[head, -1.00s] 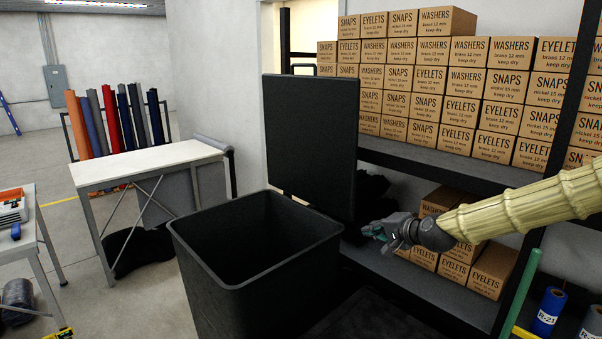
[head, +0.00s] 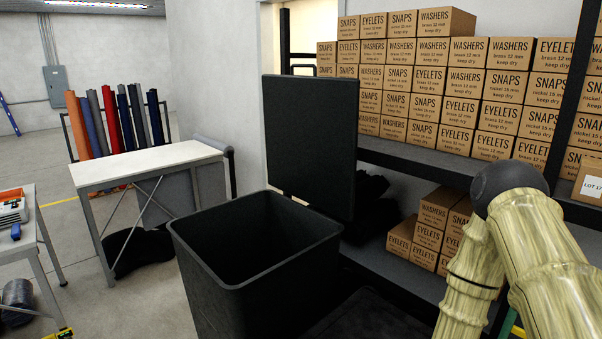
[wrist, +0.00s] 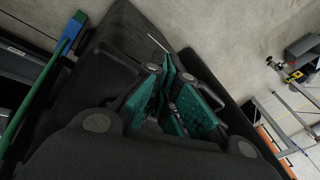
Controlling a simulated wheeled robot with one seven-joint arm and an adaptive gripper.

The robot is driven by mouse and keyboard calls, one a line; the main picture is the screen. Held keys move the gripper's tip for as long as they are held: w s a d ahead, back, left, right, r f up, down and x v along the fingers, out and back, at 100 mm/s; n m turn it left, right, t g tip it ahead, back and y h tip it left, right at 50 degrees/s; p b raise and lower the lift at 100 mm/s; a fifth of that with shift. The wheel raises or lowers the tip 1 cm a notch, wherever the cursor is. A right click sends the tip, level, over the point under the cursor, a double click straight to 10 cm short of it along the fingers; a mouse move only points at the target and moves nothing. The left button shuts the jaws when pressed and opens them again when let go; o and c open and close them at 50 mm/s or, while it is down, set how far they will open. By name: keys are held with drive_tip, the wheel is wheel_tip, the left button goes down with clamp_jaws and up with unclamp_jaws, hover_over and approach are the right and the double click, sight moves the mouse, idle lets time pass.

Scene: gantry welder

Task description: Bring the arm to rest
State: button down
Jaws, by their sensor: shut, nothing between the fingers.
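My gripper (wrist: 172,90) shows in the wrist view, with dark links and green finger pads. Its fingers are shut and hold nothing. In the head view the gripper itself is out of sight. Only my arm (head: 510,230) shows there, in a pale ribbed sleeve, folded with its dark elbow joint up at the right side, in front of the shelving. In the wrist view a dark surface lies behind the gripper, with concrete floor beyond it.
An open black bin (head: 255,255) with its lid (head: 310,140) raised stands in front. Shelving (head: 430,165) with several cartons (head: 460,110) stands at the right. A white-topped table (head: 150,162) is at the left. A green pole (wrist: 45,85) shows in the wrist view.

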drive_tip(key=s+d+f+n+g+h, duration=0.1)
drive_tip(key=s+d+f+n, duration=0.1)
drive_tip(key=s, duration=0.7)
drive_tip(key=s+d+f+n+g+h, duration=0.1)
drive_tip(key=s+d+f+g, duration=0.15)
drive_tip(key=s, duration=0.75)
wheel_tip(320, 180, down, 10)
drive_tip(key=b, duration=1)
drive_tip(key=shift+w+t, duration=0.35)
drive_tip(key=shift+r, duration=0.15)
